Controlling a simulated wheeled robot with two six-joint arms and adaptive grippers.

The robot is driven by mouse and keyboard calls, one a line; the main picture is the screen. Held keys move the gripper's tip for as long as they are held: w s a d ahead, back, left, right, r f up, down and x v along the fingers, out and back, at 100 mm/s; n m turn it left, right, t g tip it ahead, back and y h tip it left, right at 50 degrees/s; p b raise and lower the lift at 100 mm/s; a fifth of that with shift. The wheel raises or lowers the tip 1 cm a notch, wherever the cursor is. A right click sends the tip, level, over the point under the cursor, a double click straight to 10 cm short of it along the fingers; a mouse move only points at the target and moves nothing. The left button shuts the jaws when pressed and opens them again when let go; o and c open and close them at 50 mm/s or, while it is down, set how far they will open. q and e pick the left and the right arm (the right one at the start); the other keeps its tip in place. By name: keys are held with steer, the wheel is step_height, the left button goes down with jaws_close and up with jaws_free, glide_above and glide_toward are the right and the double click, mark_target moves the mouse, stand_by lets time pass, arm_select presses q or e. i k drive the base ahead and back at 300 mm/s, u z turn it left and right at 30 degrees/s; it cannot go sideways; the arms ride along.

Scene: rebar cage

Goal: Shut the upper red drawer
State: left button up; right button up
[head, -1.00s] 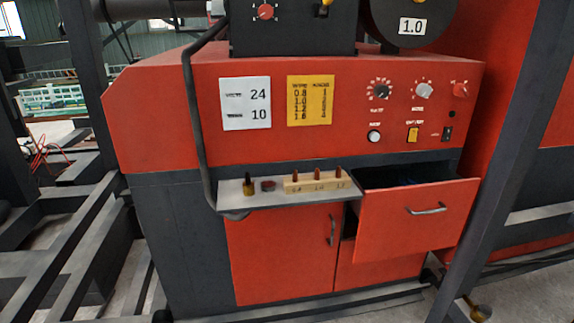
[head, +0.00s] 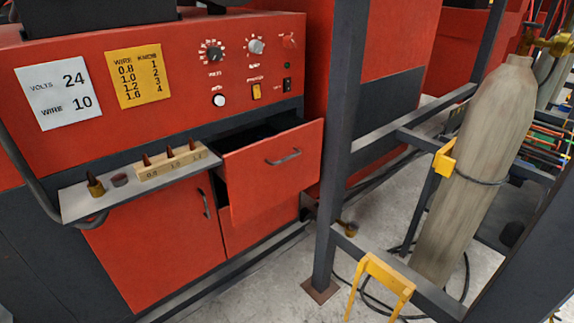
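The upper red drawer (head: 272,178) is pulled out of the right half of the red machine's front, under the control panel. Its front panel has a grey bar handle (head: 284,157). A dark gap shows above the drawer, and its inside is mostly dark and hard to make out. Below it is a lower red panel (head: 250,231), partly hidden by the drawer front. Neither of my grippers is in view.
A shelf (head: 78,205) left of the drawer holds a wooden block (head: 170,165) and small parts. A dark post (head: 341,150) stands right of the drawer. Further right are a gas cylinder (head: 480,165) and a yellow stand (head: 388,275). Some floor before the machine is clear.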

mark_target(258, 175)
steer(key=i, duration=0.4)
steer(key=u, duration=1.3)
